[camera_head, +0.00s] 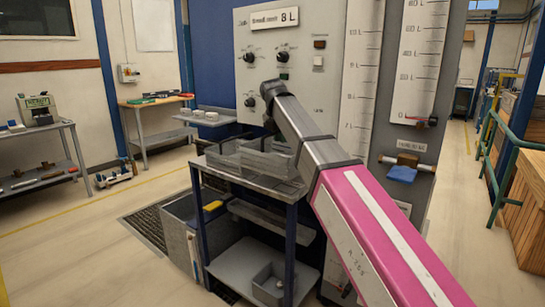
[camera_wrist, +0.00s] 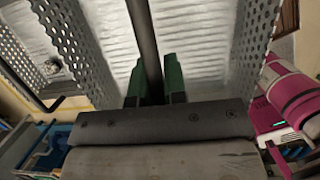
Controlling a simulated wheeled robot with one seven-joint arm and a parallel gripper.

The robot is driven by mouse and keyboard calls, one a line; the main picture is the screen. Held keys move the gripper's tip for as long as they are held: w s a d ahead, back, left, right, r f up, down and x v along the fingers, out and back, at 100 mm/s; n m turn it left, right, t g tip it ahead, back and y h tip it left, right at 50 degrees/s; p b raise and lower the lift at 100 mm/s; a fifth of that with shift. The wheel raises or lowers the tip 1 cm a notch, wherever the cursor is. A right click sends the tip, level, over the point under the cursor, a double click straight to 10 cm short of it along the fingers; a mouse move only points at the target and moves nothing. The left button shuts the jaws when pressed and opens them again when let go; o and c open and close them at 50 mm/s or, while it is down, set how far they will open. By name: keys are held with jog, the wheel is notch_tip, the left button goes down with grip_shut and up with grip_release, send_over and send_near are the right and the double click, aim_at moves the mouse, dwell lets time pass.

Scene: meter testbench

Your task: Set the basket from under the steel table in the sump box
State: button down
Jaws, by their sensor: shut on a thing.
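In the wrist view, the green fingertips of my gripper (camera_wrist: 154,82) are shut on the dark bar handle of a basket (camera_wrist: 248,50). The basket has perforated grey metal walls on both sides and a pale ribbed floor. Grey see-through mesh containers (camera_head: 256,158) show on or over the steel table (camera_head: 262,184); I cannot tell whether one is the held basket. A grey open box (camera_head: 182,222), probably the sump box, stands at the table's left, with something yellow at its edge.
A small grey bin (camera_head: 268,284) is on the table's lower shelf. The test panel (camera_head: 290,95) rises close behind the table. A floor grating (camera_head: 146,222) lies left of the box, with clear floor beyond. A green railing (camera_head: 505,165) and wooden crate (camera_head: 530,215) stand right.

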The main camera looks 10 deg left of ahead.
jog(key=shift+f, duration=3.3)
jog(key=shift+f, duration=0.1)
jog(key=c, duration=1.2)
grip_release()
jog(key=shift+o, duration=0.2)
